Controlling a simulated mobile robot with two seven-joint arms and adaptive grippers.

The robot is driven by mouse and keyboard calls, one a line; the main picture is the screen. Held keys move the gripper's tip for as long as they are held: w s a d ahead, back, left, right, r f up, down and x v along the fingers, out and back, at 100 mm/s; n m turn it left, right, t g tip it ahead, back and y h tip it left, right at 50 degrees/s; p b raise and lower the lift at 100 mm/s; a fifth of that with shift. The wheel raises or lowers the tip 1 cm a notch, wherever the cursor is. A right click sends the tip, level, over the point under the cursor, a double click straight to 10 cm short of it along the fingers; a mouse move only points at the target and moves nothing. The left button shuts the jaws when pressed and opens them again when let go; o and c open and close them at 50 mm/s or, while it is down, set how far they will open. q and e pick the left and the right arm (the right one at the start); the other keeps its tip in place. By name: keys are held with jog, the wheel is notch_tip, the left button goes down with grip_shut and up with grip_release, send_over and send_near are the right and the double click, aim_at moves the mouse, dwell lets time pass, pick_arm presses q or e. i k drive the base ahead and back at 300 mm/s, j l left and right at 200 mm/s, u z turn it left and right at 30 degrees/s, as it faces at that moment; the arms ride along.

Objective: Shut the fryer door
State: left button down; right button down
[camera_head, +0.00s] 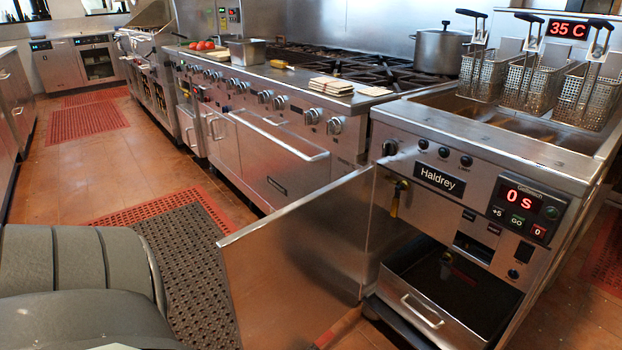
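The fryer (425,180), a steel unit labelled Haldrey, stands at the right. Its steel door (300,255) is wide open and swung out to the left of the front opening, with its top edge reaching toward the lower middle of the picture. The open cabinet (470,280) shows a pull-out pan with a handle (422,312) at the bottom. The door's lower part runs out of the picture. Neither gripper is in view. A grey rounded part of mine fills the lower left corner.
A long range with ovens (270,150) runs left of the fryer, with a pot (440,48) on top. Fry baskets (535,85) hang over the fryer. A dark mat (190,265) and red mats cover parts of the tiled floor. The aisle at left is clear.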

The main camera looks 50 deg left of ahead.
aim_at(290, 275)
jog(key=k+j, duration=0.1)
jog(key=j, duration=0.25)
jog(key=k+j+z, duration=0.1)
jog(key=j, duration=0.2)
jog(key=k+j, duration=0.15)
jog(key=j, duration=0.2)
jog(key=j+z, duration=0.1)
jog(key=j, duration=0.25)
jog(key=k+j+z, duration=0.1)
jog(key=j, duration=0.3)
jog(key=k+j, duration=0.15)
jog(key=j, duration=0.2)
jog(key=j+z, duration=0.3)
jog(key=j, duration=1.25)
jog(key=k, duration=0.2)
jog(key=l+z, duration=0.05)
